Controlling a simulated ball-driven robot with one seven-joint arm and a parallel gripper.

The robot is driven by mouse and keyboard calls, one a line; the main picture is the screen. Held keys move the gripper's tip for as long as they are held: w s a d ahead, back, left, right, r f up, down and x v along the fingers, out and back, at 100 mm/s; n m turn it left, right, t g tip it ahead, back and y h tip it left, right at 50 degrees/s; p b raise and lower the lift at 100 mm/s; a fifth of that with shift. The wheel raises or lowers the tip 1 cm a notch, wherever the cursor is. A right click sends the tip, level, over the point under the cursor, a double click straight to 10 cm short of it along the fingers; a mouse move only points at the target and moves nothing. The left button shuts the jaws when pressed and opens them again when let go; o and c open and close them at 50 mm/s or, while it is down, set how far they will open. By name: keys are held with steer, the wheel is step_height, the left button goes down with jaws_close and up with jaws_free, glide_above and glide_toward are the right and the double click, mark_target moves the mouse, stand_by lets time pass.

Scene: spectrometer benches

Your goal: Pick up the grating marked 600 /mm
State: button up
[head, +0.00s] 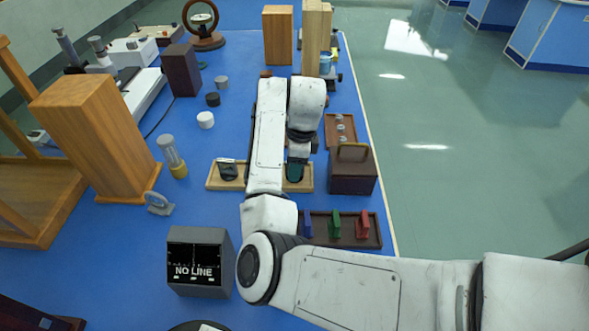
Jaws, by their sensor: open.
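A pale wooden tray (212,182) lies across the blue bench, partly hidden behind my arm. A small dark upright piece (228,170), possibly a grating, stands in its left part. A dark greenish piece (295,172) shows at its right part, right under my gripper (298,164). My gripper points down there and is open; its fingers are hard to make out, and I cannot tell whether they touch that piece. No 600 /mm marking is readable on either piece. The middle of the tray is hidden by my forearm.
A dark tray (373,230) with blue, green and red pieces lies nearer. A brown box with a handle (352,175) stands right of my gripper. A display reading NO LINE (199,262) and a tall wooden block (100,135) stand left. The bench's right edge is close.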

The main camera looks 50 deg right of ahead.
steer(key=shift+f, duration=0.1)
steer(key=shift+c, duration=0.2)
jaws_close()
steer(key=shift+r, duration=0.2)
